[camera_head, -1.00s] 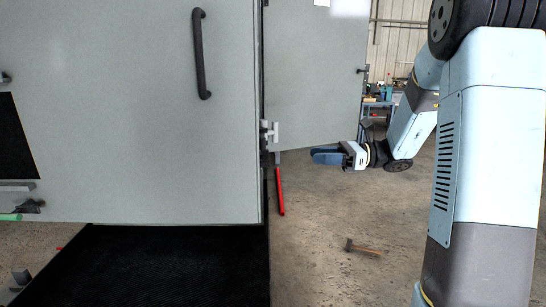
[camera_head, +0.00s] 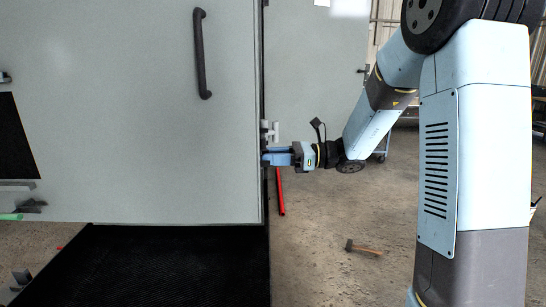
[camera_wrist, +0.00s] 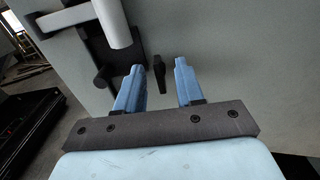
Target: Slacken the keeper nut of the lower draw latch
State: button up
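A draw latch (camera_head: 269,132) with pale parts sits at the right edge of the grey enclosure. In the wrist view its pale round bar (camera_wrist: 113,22) and black mount (camera_wrist: 118,56) are at the upper left. A small dark tapered piece (camera_wrist: 159,73), which looks like the keeper nut's lever, stands out from the grey face beside the mount. My gripper (camera_head: 266,158) is just below the latch in the head view. In the wrist view its two blue fingers (camera_wrist: 160,66) are apart, with the dark piece showing between their tips. I cannot tell whether they touch it.
A black handle (camera_head: 201,54) stands out from the grey enclosure front (camera_head: 130,130). A grey panel (camera_head: 312,80) stands behind the latch. A red bar (camera_head: 280,192) and a hammer (camera_head: 363,248) are lower down. A black mat (camera_head: 170,265) covers the floor below; the concrete at right is mostly clear.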

jog(key=shift+a, duration=0.15)
grip_shut()
dwell(0.4)
